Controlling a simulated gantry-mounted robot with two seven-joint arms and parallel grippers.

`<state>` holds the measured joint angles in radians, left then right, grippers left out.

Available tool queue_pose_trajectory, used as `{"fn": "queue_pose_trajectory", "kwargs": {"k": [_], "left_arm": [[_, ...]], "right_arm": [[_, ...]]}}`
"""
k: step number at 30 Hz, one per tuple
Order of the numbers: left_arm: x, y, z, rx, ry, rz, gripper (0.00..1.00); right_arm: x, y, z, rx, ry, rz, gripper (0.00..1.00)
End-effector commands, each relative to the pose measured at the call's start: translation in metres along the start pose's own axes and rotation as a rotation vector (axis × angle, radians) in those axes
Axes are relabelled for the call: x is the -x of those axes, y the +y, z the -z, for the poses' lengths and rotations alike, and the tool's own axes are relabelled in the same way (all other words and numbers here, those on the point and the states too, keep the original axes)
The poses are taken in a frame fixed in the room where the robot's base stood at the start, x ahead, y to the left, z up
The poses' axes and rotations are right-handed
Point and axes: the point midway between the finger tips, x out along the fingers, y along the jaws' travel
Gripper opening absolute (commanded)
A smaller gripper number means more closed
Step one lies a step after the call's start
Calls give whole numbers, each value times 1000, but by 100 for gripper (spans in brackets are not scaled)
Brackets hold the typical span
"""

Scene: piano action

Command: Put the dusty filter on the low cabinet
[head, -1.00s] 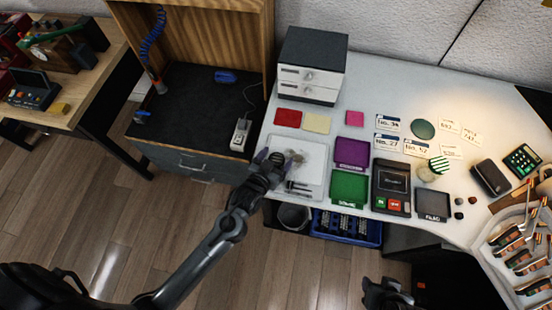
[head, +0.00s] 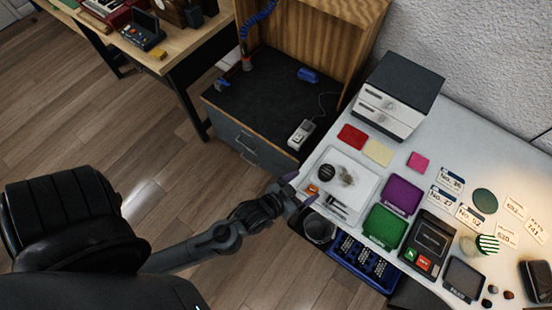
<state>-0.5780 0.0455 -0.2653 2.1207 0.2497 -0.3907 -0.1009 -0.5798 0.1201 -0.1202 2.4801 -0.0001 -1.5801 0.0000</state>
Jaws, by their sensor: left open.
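On the white tray (head: 362,166) at the desk's left end lie a dark round piece with pale stripes (head: 326,172) and a small greyish, fuzzy lump (head: 346,180). I cannot tell for sure which is the dusty filter. My left gripper (head: 302,188) is open and empty at the tray's front left edge, close to a small orange piece (head: 312,189). The low cabinet (head: 235,135), with a dark top and a grey drawer front, stands left of and behind the desk. My right gripper is out of view.
On the cabinet top are a blue object (head: 308,75), a white corded device (head: 301,133) and a coiled blue hose (head: 258,17); its middle is clear. A wooden hutch rises behind it. A bin (head: 319,228) and a blue crate (head: 352,262) sit below the desk edge.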

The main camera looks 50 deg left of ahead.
Motion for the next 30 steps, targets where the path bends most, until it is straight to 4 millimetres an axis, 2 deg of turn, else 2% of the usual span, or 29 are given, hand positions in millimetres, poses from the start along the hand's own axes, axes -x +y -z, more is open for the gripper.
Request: {"fn": "queue_pose_trajectory", "kwargs": {"k": [4, 7, 15, 21, 30], "left_arm": [[8, -4, -4, -5, -131, -31, 85], [22, -8, -9, -20, -269, -56, 85], [79, -27, -22, -84, -637, -75, 85], [110, -38, -26, -119, -789, -60, 86], [118, -41, -27, -126, -824, -55, 86]], "right_arm": [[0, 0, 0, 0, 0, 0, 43], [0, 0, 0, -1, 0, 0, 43], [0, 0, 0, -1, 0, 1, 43], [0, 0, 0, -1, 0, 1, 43], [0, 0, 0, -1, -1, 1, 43]]}}
